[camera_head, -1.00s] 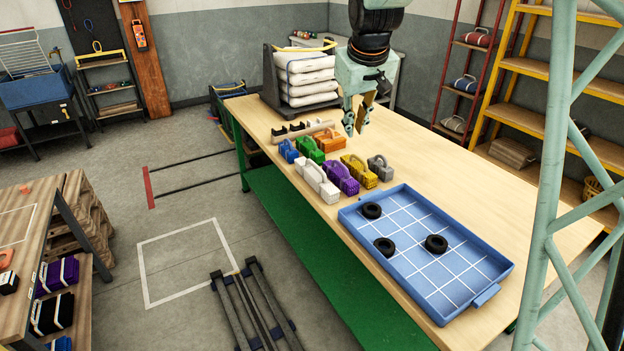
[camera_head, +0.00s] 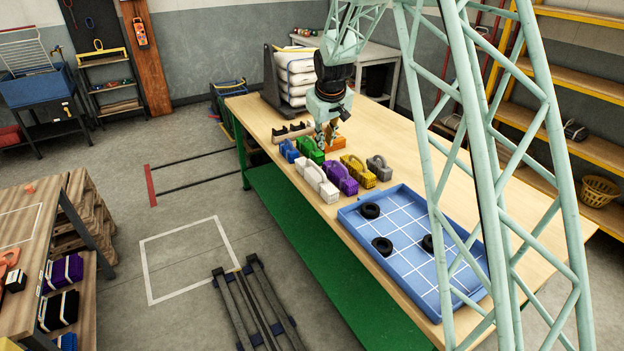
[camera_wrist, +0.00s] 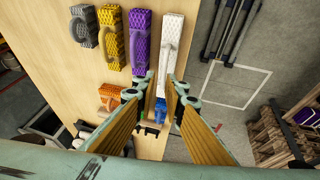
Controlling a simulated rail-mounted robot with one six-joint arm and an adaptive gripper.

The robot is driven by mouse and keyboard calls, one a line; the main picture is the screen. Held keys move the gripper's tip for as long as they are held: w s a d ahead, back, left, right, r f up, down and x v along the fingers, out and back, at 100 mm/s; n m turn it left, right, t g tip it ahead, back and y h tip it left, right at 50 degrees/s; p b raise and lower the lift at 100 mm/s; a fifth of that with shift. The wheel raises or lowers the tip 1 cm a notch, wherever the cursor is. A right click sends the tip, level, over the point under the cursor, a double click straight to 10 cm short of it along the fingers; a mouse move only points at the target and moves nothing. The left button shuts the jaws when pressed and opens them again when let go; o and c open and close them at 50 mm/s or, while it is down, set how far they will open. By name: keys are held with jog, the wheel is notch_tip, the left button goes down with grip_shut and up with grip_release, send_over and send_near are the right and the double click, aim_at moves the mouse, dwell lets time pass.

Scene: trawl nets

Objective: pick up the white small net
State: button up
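The white small net (camera_head: 320,183) is a bundle with a handle on top, lying near the table's left edge beside the purple net. In the wrist view the white net (camera_wrist: 173,30) is at top centre, beyond the fingertips, with its lower end close to them in the picture. My gripper (camera_head: 327,140) hangs over the table by the green and orange nets, behind the white net. In the wrist view my gripper (camera_wrist: 162,78) has its fingertips apart with a narrow gap and nothing held between them.
Purple (camera_head: 342,179), yellow (camera_head: 359,171), grey (camera_head: 379,167), green (camera_head: 310,149), orange (camera_head: 334,144) and blue (camera_head: 289,150) nets stand close around. A blue tray (camera_head: 460,292) with black rings is at the front. The table's right side is clear.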

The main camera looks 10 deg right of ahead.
send_near(315, 166)
jog(key=v, duration=0.3)
jog(key=shift+d+n+p, duration=0.2)
jog(key=shift+n+p, duration=0.1)
jog(key=shift+p, duration=0.1)
jog(key=shift+f, duration=0.1)
jog(key=shift+b+x, duration=0.35)
jog(key=shift+x, duration=3.75)
jog(key=shift+a, duration=0.1)
jog(key=shift+b+x, duration=0.3)
jog(key=shift+x, duration=2.35)
jog(key=shift+w, duration=0.1)
grip_shut()
